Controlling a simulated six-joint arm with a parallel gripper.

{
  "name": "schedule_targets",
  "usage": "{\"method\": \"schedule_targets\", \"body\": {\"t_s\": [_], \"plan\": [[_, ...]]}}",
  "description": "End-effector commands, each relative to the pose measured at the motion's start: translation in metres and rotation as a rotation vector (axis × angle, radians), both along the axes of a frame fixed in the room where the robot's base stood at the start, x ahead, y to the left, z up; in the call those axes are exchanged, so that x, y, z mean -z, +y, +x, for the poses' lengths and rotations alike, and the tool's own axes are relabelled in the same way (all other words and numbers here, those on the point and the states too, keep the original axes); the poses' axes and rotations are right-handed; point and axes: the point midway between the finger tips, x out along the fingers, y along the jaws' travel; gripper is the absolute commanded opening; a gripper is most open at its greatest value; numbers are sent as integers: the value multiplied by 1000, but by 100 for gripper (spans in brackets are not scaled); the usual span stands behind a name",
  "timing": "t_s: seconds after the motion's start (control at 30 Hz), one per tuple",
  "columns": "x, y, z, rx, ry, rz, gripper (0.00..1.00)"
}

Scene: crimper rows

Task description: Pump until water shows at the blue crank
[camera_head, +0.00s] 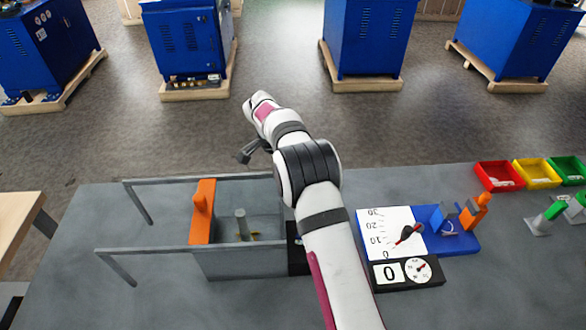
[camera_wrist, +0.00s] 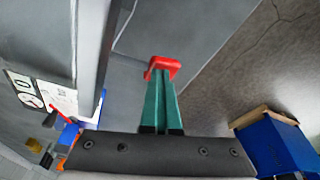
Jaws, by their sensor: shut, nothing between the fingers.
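My gripper (camera_head: 250,152) hangs over the far edge of the grey tank in the head view, left of my forearm. A blue base (camera_head: 462,243) right of my arm carries a blue upright part (camera_head: 445,215) and an orange upright (camera_head: 478,208). I cannot tell which blue part is the crank, and I make out no water there. A white scale card (camera_head: 376,232) has a red and black pointer (camera_head: 408,234). A black box (camera_head: 425,273) reads 0 beside a round dial.
A grey open tank (camera_head: 235,262) with rails extending left stands left of my arm, with an orange block (camera_head: 203,212) across it. Red (camera_head: 498,175), yellow (camera_head: 536,173) and green (camera_head: 567,168) bins and green-handled tools (camera_head: 553,211) sit at the right. Bare bench shows between.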

Motion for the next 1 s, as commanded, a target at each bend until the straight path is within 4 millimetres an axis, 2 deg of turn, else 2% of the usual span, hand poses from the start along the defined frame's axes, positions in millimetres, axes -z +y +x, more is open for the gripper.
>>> {"method": "schedule_targets", "body": {"t_s": [0.2,0.47,0.57,0.67,1.0], "plan": [[-8,27,-11,-1,5,3,0],[-9,28,-11,0,2,2,0],[-16,29,-11,0,1,2,0],[-33,34,-12,-1,-2,3,0],[-115,54,-19,0,-2,4,0]]}}
